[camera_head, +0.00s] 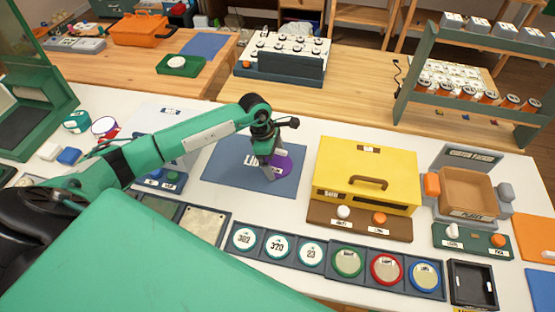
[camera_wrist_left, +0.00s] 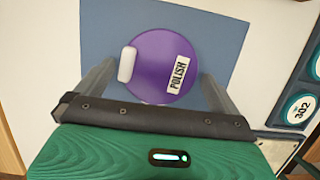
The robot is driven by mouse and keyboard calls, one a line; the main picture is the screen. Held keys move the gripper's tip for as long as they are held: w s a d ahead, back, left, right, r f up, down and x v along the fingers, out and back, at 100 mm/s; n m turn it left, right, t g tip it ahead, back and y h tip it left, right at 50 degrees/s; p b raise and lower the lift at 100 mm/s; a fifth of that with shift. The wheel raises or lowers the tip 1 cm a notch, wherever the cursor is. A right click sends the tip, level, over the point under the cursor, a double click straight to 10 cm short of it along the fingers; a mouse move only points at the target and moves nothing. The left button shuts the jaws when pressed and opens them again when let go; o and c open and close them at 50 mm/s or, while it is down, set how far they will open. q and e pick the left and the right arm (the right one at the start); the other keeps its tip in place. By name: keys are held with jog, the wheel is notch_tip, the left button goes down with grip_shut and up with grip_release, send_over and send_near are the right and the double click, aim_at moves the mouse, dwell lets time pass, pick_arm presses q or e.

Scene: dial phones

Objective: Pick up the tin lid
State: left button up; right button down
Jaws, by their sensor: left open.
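The purple round tin lid (camera_wrist_left: 150,72) has a white "POLISH" label and a small white block-like knob on it. It lies on a blue mat (camera_head: 222,168) marked with a partly hidden label. In the head view the lid (camera_head: 284,166) shows partly behind my left gripper (camera_head: 272,168). My left gripper is open and points down over the lid. In the left wrist view its two fingers (camera_wrist_left: 157,88) stand on the left and right sides of the lid. I cannot tell whether they touch it. My right gripper is not in view.
A yellow box (camera_head: 335,165) with a brown handle stands right of the mat. A row of round numbered and coloured tins (camera_head: 277,247) lies in front. A green shelf (camera_head: 470,85) stands at the back right. A small green-and-white tin (camera_head: 76,122) is at the left.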

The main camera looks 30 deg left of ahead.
aim_at(275, 163)
pick_arm(q)
jog(key=shift+f, duration=0.25)
jog(key=c, duration=0.7)
jog(key=shift+c, duration=0.2)
jog(key=shift+w+r, duration=0.1)
jog(key=shift+r, duration=0.4)
notch_tip(275, 163, up, 18)
jog(key=b, duration=0.4)
jog(key=shift+r, duration=0.55)
